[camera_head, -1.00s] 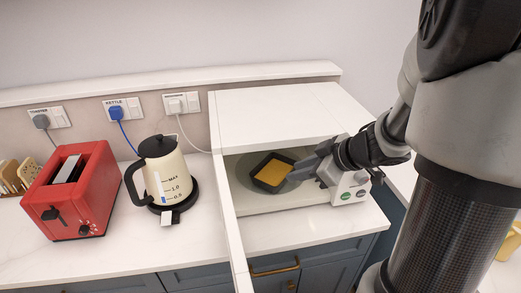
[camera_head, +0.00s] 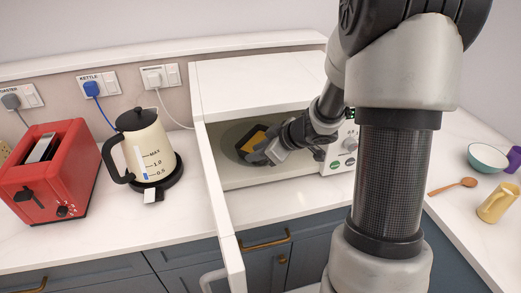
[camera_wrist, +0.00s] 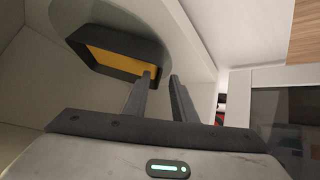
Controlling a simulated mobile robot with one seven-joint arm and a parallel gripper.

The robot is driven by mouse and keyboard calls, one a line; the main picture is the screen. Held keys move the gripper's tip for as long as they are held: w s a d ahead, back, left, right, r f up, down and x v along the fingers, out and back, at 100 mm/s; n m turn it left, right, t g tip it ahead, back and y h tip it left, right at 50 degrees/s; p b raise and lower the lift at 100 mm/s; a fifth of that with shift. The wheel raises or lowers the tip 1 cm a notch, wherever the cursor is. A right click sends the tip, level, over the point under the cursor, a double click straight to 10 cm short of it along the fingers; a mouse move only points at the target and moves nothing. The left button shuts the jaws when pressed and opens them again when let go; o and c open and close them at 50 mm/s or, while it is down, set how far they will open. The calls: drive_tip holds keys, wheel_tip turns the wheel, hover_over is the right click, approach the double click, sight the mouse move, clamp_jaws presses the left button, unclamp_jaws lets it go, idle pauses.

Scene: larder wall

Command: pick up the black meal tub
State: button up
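The black meal tub (camera_head: 243,149), with yellow food in it, sits on the round plate inside the open white microwave. In the wrist view, the tub (camera_wrist: 85,53) is at the upper left, its yellow contents facing me. My gripper (camera_head: 265,155) is inside the microwave at the tub's near right side and hides part of it. In the wrist view, my gripper (camera_wrist: 161,76) has its fingers apart with a gap between them. The left finger overlaps the tub's right edge; the right finger is outside it. I cannot tell whether they touch it.
The open microwave door (camera_head: 222,200) stands out at the left of the opening, and the control panel (camera_head: 342,150) is at its right. A kettle (camera_head: 148,150) and a red toaster (camera_head: 50,175) stand left. A bowl (camera_head: 487,157), spoon and yellow mug are at the right.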

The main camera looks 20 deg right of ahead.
drive_tip(key=x, duration=0.3)
drive_tip(key=shift+s, duration=0.1)
drive_tip(key=shift+d, duration=0.1)
drive_tip(key=shift+c, duration=0.4)
clamp_jaws()
drive_tip(key=shift+r, duration=0.1)
drive_tip(key=shift+r, duration=0.15)
